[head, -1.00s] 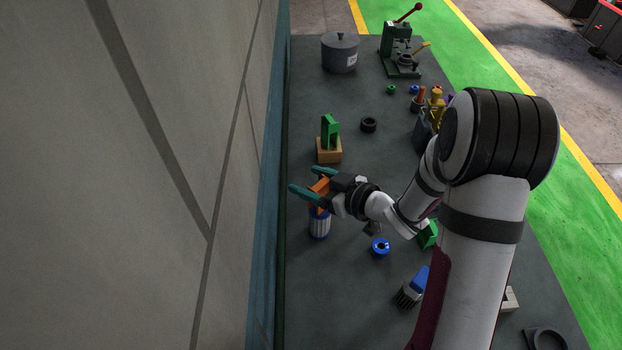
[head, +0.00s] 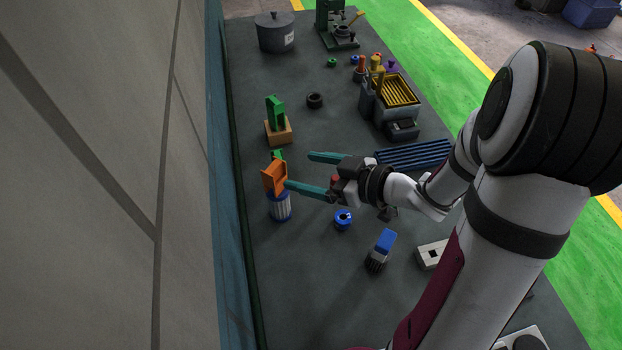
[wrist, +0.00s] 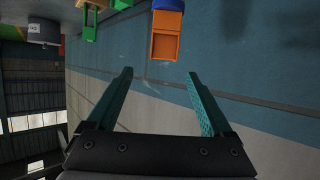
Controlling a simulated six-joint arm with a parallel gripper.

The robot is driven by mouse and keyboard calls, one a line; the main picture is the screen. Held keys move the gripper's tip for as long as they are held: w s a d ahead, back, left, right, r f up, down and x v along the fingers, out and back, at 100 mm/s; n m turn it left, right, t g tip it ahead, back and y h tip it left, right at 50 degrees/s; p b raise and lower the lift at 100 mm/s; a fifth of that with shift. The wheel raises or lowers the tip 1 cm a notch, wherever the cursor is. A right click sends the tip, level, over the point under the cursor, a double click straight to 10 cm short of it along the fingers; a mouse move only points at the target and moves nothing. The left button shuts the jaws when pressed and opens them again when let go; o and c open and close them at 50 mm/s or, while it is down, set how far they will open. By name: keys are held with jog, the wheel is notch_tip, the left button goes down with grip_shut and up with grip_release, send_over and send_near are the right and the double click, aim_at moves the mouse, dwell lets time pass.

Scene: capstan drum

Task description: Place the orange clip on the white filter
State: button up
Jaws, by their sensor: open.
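The orange clip (head: 274,178) sits on top of the white filter (head: 280,206), a white ribbed cylinder with blue ends, standing on the table near the wall. In the wrist view the clip (wrist: 166,42) shows ahead of the fingers, with a blue end of the filter (wrist: 168,5) at the top edge. My gripper (head: 298,171) is open and empty, to the right of the clip in the head view. Its teal fingers are spread wide. In the wrist view my gripper (wrist: 162,95) has nothing between its fingertips.
A green clip (head: 276,112) stands on a wooden block (head: 279,132) behind. A blue ring-shaped part (head: 343,219) and a blue-topped brush-like part (head: 381,250) lie in front. A blue slatted rack (head: 414,154) is to the right. The wall (head: 120,170) runs close along the left.

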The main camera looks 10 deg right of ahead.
jog(key=w+d+r+m+t+h, duration=0.1)
jog(key=w+d+m+h, duration=0.25)
jog(key=d+h, duration=0.3)
jog(key=s+d+r+m+g+h, duration=0.1)
jog(key=s+d+m+g+h, duration=0.25)
jog(key=s+m+h, duration=0.35)
jog(key=s+a+m+g+y, duration=0.2)
jog(key=s+a, duration=0.4)
jog(key=s, duration=0.4)
jog(key=s+a+r+m+g+y, duration=0.1)
jog(key=s+a+m+g+y, duration=0.1)
jog(key=s+a+g+y, duration=0.2)
jog(key=s+a+g, duration=0.1)
jog(key=s+a, duration=0.2)
jog(key=s, duration=0.3)
jog(key=shift+s, duration=0.1)
